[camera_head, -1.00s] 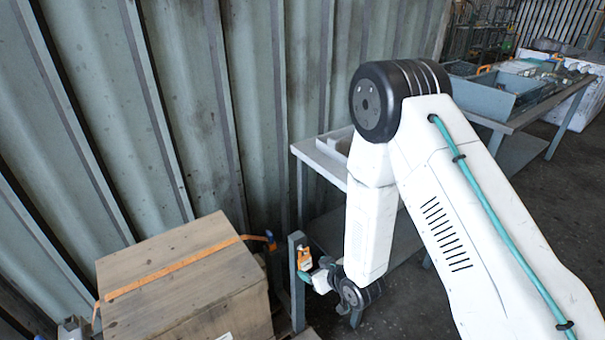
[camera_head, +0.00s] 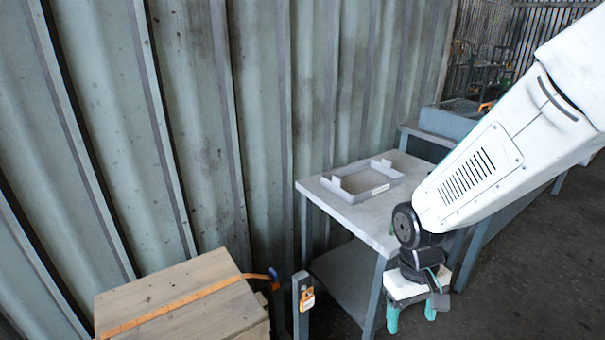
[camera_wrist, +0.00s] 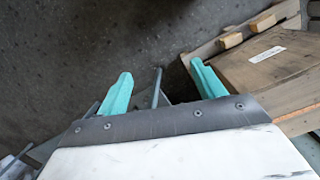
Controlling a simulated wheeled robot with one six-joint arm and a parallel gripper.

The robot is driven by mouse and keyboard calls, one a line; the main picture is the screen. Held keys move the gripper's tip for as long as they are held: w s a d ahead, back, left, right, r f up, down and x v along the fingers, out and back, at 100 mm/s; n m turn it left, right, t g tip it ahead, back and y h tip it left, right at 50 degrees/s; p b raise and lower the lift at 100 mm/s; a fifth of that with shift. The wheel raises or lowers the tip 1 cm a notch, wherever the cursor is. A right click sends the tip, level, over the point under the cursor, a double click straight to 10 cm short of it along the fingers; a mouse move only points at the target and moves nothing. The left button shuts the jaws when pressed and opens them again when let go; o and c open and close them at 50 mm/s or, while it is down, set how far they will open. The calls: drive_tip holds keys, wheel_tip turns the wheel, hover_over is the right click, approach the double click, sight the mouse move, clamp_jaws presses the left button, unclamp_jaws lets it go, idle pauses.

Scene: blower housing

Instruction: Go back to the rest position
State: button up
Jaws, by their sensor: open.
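My gripper (camera_head: 411,318) hangs from my white arm at the lower right of the head view, in front of a grey table. Its two teal fingers point down and stand apart with nothing between them. The wrist view also shows the two teal fingers (camera_wrist: 160,88) spread wide and empty, over dark floor. An orange device (camera_head: 307,298) is on a grey post (camera_head: 299,312) to the left of the gripper, apart from it.
A grey table (camera_head: 345,212) with a shallow grey tray (camera_head: 362,180) stands against the corrugated wall. A wooden crate (camera_head: 175,292) with an orange strap is at lower left; the wrist view shows wooden crate boards (camera_wrist: 290,75). Dark floor (camera_head: 510,270) is open at right.

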drive_tip(key=s+d+r+m+t, duration=0.1)
drive_tip(key=s+d+r, duration=0.1)
drive_tip(key=s+r, duration=0.4)
drive_tip(key=s+d+r+m+t, duration=0.2)
drive_tip(key=s+r, duration=0.5)
drive_tip(key=r, duration=0.7)
drive_tip(key=shift+d+y, duration=0.4)
drive_tip(key=shift+d, duration=0.25)
drive_tip(key=shift+s+f, duration=0.1)
idle(0.4)
